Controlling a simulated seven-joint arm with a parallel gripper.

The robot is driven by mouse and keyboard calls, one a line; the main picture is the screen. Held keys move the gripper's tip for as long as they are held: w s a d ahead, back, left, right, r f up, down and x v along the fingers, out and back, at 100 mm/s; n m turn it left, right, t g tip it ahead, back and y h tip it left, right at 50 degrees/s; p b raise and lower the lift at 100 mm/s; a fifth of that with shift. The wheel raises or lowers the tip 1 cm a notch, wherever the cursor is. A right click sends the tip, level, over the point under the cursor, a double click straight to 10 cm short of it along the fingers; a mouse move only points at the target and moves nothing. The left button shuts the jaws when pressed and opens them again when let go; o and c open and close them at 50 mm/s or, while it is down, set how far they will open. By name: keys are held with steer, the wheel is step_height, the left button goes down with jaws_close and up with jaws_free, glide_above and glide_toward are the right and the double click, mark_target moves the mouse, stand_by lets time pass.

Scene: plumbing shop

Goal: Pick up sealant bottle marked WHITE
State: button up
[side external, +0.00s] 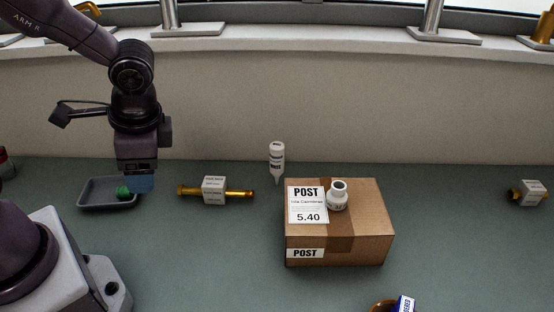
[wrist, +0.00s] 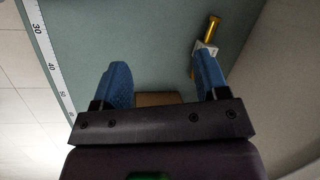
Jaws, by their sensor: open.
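A white sealant bottle (side external: 276,160) stands nozzle down behind the left end of a cardboard box in the side view. Its dark label print is too small to read surely. My gripper (side external: 138,184) is well to the left of the bottle, pointing down above a grey tray. In the wrist view my gripper (wrist: 163,82) shows two blue fingers spread apart with nothing held between them. The bottle cannot be made out in the wrist view.
The cardboard box (side external: 368,220) carries a white fitting (side external: 338,200). A brass valve with a white tag (side external: 214,190) lies between my gripper and the bottle. The grey tray (side external: 92,206) holds a green item (side external: 123,192). A blue-and-white item (side external: 404,304) is at the front.

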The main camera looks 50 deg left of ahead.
steer(key=w+a+f+m+g+y, duration=0.1)
steer(key=w+a+f+m+y, duration=0.1)
steer(key=a+f+m+y, duration=0.3)
steer(key=m+t, duration=1.8)
steer(key=m, duration=0.3)
glide_toward(274, 160)
steer(key=shift+y, duration=0.4)
steer(key=s+a, duration=0.3)
steer(key=a, duration=0.1)
steer(key=shift+s+r, duration=0.1)
steer(key=shift+s, duration=0.15)
steer(key=w+d+h, duration=0.1)
steer(key=d+m+h, duration=0.1)
steer(key=shift+w+d+t+h, duration=0.3)
steer(key=shift+w+d+t, duration=0.05)
steer(key=shift+w+t, duration=0.05)
steer(key=shift+w+d, duration=0.1)
steer(key=shift+w, duration=0.15)
steer(key=x, duration=1.2)
steer(key=shift+w, duration=0.3)
steer(key=c, duration=1.1)
steer(key=shift+o, duration=0.2)
